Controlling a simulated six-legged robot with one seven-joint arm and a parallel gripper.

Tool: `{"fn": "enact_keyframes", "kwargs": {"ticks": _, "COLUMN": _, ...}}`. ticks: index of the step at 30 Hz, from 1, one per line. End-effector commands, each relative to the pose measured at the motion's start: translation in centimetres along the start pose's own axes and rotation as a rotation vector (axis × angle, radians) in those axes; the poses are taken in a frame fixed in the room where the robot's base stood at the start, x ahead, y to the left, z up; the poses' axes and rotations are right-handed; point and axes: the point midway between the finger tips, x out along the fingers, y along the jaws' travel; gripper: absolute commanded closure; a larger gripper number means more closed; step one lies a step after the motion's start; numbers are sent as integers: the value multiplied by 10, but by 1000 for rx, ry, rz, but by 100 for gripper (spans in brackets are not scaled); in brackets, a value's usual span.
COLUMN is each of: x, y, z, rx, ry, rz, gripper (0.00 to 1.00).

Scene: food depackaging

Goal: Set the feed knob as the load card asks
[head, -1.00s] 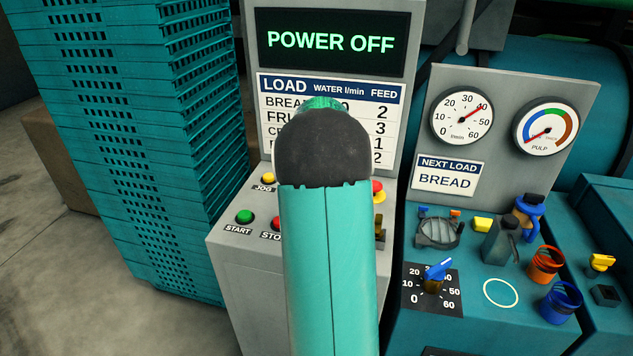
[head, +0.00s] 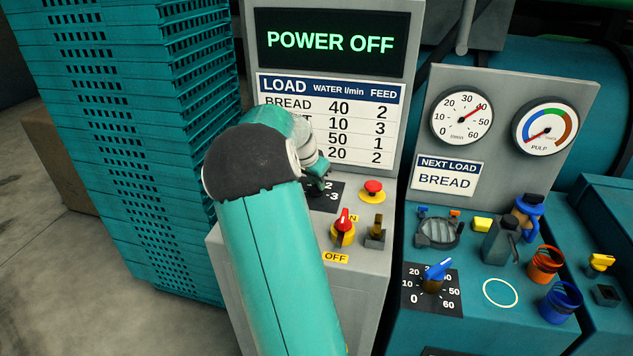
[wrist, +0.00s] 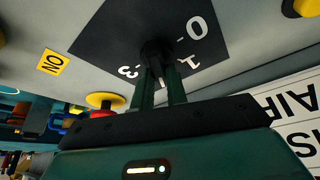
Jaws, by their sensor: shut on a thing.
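The feed knob (wrist: 157,50) is black and sits on a dark dial plate (wrist: 112,32) with 0, 1 and 3 readable in the wrist view. My gripper (wrist: 158,72) is shut on this knob. The knob's pointer setting cannot be told. In the head view my arm hides most of the dial; part of its plate (head: 328,197) shows "-3". The load card (head: 432,174) reads NEXT LOAD BREAD. The load table (head: 330,120) lists BREAD with water 40 and feed 2.
The display (head: 331,42) reads POWER OFF. A red mushroom button (head: 373,187) and a red-and-yellow ON/OFF switch (head: 343,228) are close to the dial. The water knob (head: 436,275) is blue. A stack of teal crates (head: 150,140) stands left.

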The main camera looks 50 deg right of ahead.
Motion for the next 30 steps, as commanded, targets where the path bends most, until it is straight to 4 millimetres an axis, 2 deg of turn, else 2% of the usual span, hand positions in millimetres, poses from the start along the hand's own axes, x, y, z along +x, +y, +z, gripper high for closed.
{"fn": "enact_keyframes", "kwargs": {"ticks": 9, "x": 0, "y": 0, "z": 1, "rx": 77, "ry": -2, "rz": 33, "gripper": 100}}
{"fn": "enact_keyframes", "kwargs": {"ticks": 21, "x": 0, "y": 0, "z": 1, "rx": 83, "ry": -3, "rz": 35, "gripper": 100}}
{"fn": "enact_keyframes", "kwargs": {"ticks": 22, "x": 0, "y": 0, "z": 1, "rx": 83, "ry": -3, "rz": 35, "gripper": 82}}
{"fn": "enact_keyframes", "kwargs": {"ticks": 25, "x": 0, "y": 0, "z": 1, "rx": 82, "ry": -2, "rz": 35, "gripper": 64}}
{"fn": "enact_keyframes", "kwargs": {"ticks": 30, "x": 0, "y": 0, "z": 0, "rx": 82, "ry": -2, "rz": 34, "gripper": 64}}
